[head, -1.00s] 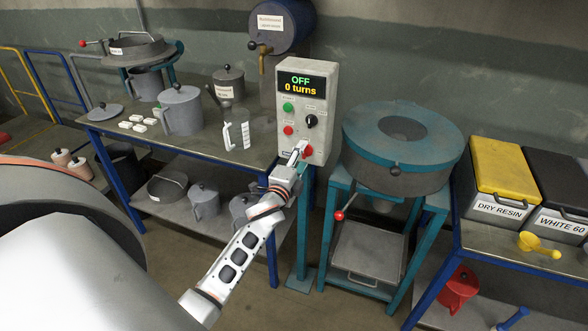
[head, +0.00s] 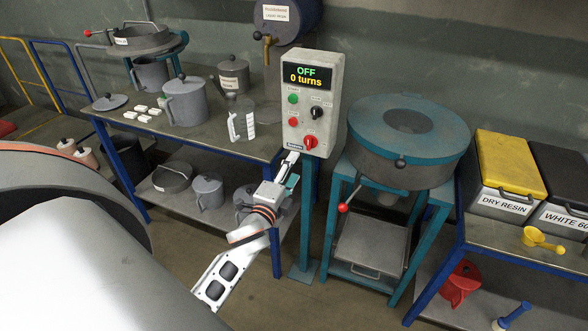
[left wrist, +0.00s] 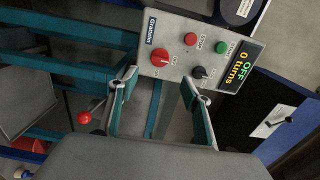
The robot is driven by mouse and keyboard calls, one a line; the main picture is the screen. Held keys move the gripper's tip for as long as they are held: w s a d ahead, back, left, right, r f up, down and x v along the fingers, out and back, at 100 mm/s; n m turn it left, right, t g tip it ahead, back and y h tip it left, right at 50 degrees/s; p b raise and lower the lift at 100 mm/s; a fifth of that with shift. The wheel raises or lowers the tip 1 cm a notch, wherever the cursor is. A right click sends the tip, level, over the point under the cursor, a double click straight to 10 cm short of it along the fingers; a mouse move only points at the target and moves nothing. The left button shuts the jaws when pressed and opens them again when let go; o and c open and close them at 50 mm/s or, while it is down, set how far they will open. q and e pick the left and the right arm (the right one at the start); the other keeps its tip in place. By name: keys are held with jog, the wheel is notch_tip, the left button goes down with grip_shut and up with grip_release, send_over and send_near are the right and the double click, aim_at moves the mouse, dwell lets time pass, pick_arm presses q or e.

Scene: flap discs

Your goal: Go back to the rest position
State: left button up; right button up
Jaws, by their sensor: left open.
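My left gripper (head: 290,168) is open and empty, just below the lower edge of the grey control box (head: 312,85). In the left wrist view, its two teal fingers (left wrist: 164,88) stand apart, with the control box beyond them. The box display (head: 305,76) reads "OFF 0 turns". The red knob (head: 310,141) at the lower right of the box is uncovered. It also shows in the left wrist view (left wrist: 160,57). A green button (head: 293,99), a red button (head: 293,122) and a black knob (head: 316,113) are on the box. My right gripper is not in view.
A bench (head: 262,148) with jugs stands left of the box. A teal-framed mixer (head: 408,135) stands to its right. A bench (head: 490,238) with yellow and black bins is at far right. Floor (head: 265,302) is bare below my gripper.

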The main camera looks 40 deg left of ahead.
pick_arm(q)
jog(key=s+d+f+n+g+h, duration=0.6)
jog(key=s+d+f+n, duration=0.4)
jog(key=s+d+f, duration=1)
notch_tip(320, 180, down, 3)
jog(key=shift+s+r+n+g+h, duration=0.25)
jog(key=shift+s+h, duration=0.35)
jog(key=shift+s, duration=0.65)
jog(key=shift+f, duration=0.1)
